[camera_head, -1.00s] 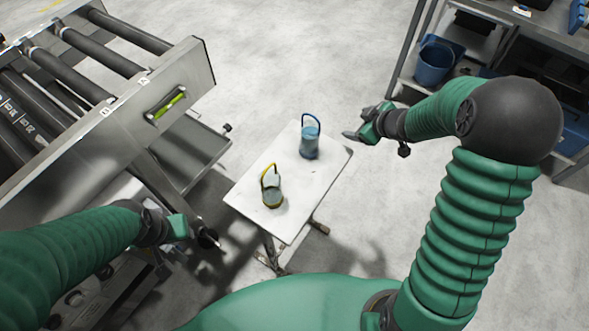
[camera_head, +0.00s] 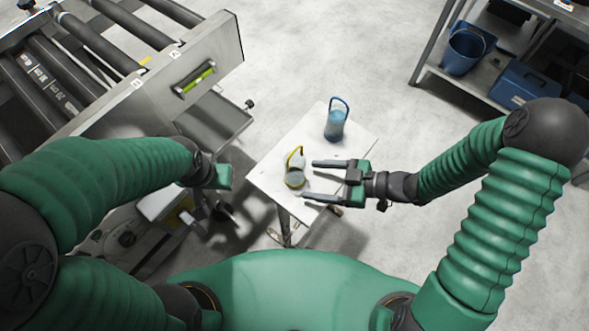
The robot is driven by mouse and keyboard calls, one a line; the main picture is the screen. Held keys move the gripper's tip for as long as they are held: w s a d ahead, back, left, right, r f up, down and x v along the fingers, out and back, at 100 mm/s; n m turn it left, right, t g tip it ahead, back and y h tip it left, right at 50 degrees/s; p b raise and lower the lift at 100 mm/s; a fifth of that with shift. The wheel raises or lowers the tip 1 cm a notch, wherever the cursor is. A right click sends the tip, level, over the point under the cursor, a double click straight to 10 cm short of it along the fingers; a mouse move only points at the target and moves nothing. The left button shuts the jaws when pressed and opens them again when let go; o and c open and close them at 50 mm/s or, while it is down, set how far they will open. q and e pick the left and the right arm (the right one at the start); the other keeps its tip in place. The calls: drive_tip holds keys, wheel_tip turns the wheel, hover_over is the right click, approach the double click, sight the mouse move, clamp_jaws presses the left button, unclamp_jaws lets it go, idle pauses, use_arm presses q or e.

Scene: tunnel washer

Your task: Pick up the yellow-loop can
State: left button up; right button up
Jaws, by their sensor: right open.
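The yellow-loop can (camera_head: 294,178) stands upright on a small white table (camera_head: 275,165). It is a greyish can with a yellow loop handle on top. A second can (camera_head: 334,125) with a blue loop stands behind it, to the right. My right gripper (camera_head: 308,179) is open, its two fingers pointing left toward the yellow-loop can from the right. The fingertips appear close to the can's right side; I cannot tell whether they touch it. My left gripper (camera_head: 222,178) is left of the table, apart from the cans; its fingers are not clear.
A metal roller conveyor (camera_head: 170,85) with a green level vial stands at the left, close to the table. A grey shelf (camera_head: 480,85) with a blue bucket (camera_head: 464,52) and blue boxes stands at the upper right. The floor behind the table is clear.

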sight(301, 175)
drive_tip(key=x, duration=0.1)
drive_tip(key=b+x, duration=0.1)
drive_tip(key=x, duration=0.2)
drive_tip(key=shift+w+a+r, duration=0.15)
drive_tip(key=shift+w+a, duration=0.25)
drive_tip(key=shift+w, duration=0.1)
drive_tip(key=c, duration=1.5)
drive_tip(key=shift+o, duration=0.2)
drive_tip(key=shift+r, duration=0.15)
